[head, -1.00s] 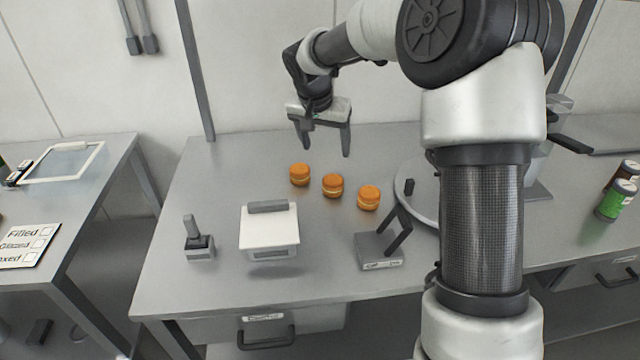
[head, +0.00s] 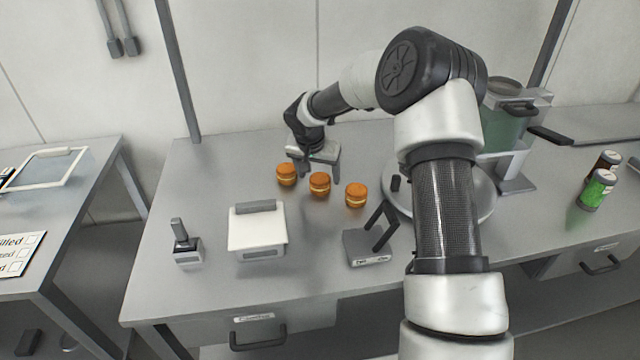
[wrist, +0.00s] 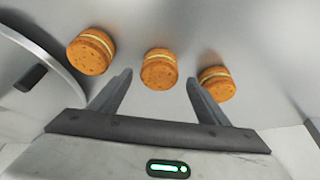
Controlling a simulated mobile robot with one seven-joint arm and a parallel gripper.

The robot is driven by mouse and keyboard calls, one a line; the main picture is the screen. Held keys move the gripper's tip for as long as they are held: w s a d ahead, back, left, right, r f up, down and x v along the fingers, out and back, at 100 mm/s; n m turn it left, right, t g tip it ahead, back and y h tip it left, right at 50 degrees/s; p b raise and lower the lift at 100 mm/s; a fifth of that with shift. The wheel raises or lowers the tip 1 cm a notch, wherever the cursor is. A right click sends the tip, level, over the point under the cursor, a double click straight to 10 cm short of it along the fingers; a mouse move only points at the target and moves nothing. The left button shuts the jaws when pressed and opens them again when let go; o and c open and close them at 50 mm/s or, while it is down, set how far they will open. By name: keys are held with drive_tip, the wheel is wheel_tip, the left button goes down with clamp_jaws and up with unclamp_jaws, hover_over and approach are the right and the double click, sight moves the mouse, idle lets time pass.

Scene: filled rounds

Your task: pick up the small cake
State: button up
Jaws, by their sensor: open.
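Three small round orange cakes with a pale filling band stand in a slanting row on the grey table. In the head view they are the left cake (head: 286,175), the middle cake (head: 320,184) and the right cake (head: 356,195). My gripper (head: 320,176) is open and low, just behind the row. In the wrist view the middle cake (wrist: 160,69) lies ahead of the gap between my open fingers (wrist: 158,88). Another cake (wrist: 91,52) is outside the left finger, and a third (wrist: 216,84) is close by the right fingertip. Nothing is held.
A white-lidded box (head: 257,232), a small lever device (head: 186,243) and a dark angled stand (head: 368,246) are in front of the cakes. A round plate (head: 478,207) and a clear-tank machine (head: 508,130) stand right. Cans (head: 597,190) are further right.

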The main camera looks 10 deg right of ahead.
sight(320, 177)
drive_tip(key=x, duration=0.3)
drive_tip(key=shift+f, duration=0.15)
drive_tip(key=shift+s, duration=0.1)
drive_tip(key=shift+c, duration=0.6)
drive_tip(key=c, duration=0.7)
